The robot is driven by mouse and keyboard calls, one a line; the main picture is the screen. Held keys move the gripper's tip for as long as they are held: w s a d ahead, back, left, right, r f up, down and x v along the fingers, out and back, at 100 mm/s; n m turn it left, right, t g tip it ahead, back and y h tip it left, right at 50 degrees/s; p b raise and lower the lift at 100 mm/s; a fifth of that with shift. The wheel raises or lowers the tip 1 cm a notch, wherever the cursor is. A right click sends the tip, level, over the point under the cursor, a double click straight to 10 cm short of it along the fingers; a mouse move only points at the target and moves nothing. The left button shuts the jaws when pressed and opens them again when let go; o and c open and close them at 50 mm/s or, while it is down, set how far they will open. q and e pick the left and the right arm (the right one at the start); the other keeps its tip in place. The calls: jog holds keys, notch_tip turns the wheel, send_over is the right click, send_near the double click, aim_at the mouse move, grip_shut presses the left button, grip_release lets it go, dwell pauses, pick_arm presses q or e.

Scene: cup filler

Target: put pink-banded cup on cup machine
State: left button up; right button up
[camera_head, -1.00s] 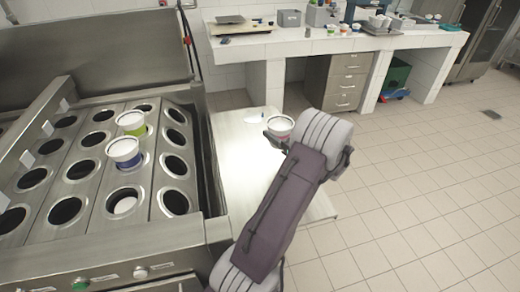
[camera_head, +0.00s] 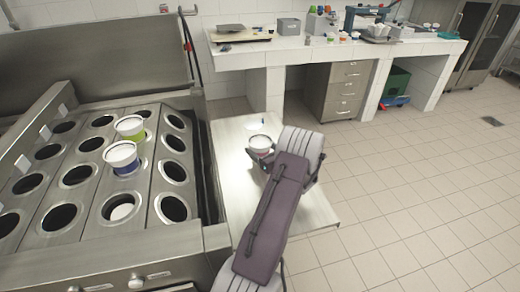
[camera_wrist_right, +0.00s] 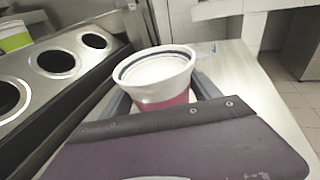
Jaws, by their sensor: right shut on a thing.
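The pink-banded cup (camera_head: 260,144) is white with a pink lower band, upright, and shows large in the right wrist view (camera_wrist_right: 154,82). My right gripper (camera_head: 262,160) is shut on it. The gripper holds the cup over the small side table, just right of the cup machine. The cup machine (camera_head: 87,205) is a steel counter with rows of round holes at the left. A blue-banded cup (camera_head: 122,158) and a green-banded cup (camera_head: 130,127) stand in its holes. My left gripper is not in view.
The side table (camera_head: 228,137) adjoins the machine's right side. The machine's raised right edge (camera_head: 205,165) lies between the held cup and the holes. Several holes are empty; one (camera_head: 122,208) has something white inside. A white counter (camera_head: 300,48) with equipment stands at the back.

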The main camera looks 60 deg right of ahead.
jog(key=shift+f, duration=0.1)
jog(key=o, duration=1.8)
jog(key=shift+c, duration=0.2)
jog(key=shift+r, duration=0.35)
jog(key=v, duration=1.2)
jog(key=shift+a+f+p, duration=0.1)
jog(key=shift+f+p, duration=0.15)
jog(key=shift+p, duration=0.1)
